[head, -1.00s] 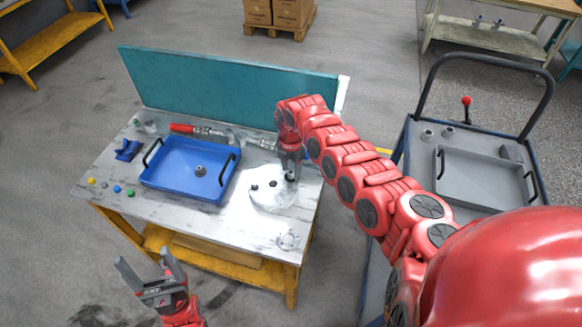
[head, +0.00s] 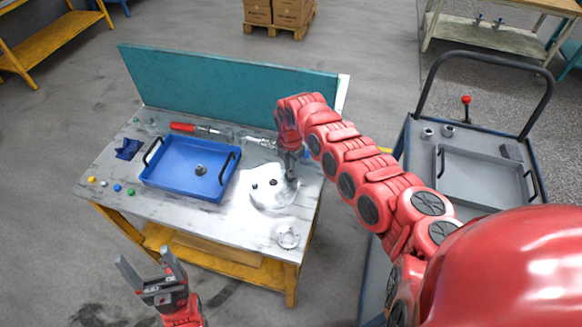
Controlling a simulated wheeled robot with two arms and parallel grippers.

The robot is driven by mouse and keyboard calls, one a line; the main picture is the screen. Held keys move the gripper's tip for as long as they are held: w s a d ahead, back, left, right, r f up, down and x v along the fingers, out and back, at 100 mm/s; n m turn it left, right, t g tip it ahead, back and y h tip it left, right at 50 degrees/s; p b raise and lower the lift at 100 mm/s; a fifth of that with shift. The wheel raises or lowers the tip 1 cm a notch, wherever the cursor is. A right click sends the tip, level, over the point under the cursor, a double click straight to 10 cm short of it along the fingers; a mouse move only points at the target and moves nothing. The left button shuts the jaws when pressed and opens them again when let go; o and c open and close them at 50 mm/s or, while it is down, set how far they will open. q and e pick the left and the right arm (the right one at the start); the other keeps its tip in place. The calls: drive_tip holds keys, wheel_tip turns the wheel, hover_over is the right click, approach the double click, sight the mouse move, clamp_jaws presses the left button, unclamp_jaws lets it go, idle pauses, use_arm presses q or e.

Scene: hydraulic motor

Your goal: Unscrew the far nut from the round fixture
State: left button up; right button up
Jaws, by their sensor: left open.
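The round fixture (head: 268,198) is a pale disc on the white table, with small dark nuts on top. Two dark nuts show, one at its left (head: 254,186) and one nearer its middle (head: 273,182). My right gripper (head: 291,178) points down at the fixture's far right side. Its fingertips are small and partly blended with the fixture, so I cannot tell whether they hold a nut. My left gripper (head: 150,271) is open and empty, in front of the table's near left edge, away from the fixture.
A blue tray (head: 165,187) with a nut (head: 200,170) in it stands left of the fixture. A red-handled tool (head: 183,127) lies behind it. A ring-shaped part (head: 288,238) lies at the near right corner. A grey cart (head: 470,140) stands at right.

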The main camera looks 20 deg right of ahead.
drive_tip(key=shift+o, duration=0.8)
drive_tip(key=shift+r+m+p, duration=0.15)
drive_tip(key=shift+m+p, duration=0.35)
drive_tip(key=shift+m, duration=0.3)
drive_tip(key=m+p, duration=0.1)
drive_tip(key=m, duration=0.2)
drive_tip(key=shift+s+a+m+p, duration=0.1)
drive_tip(key=shift+m+p, duration=0.25)
drive_tip(key=shift+m, duration=0.05)
drive_tip(key=m, duration=0.3)
drive_tip(key=shift+m+p, duration=0.3)
drive_tip(key=shift+p, duration=0.05)
drive_tip(key=shift+f+m, duration=0.2)
drive_tip(key=shift+m, duration=0.3)
drive_tip(key=shift+m, duration=0.6)
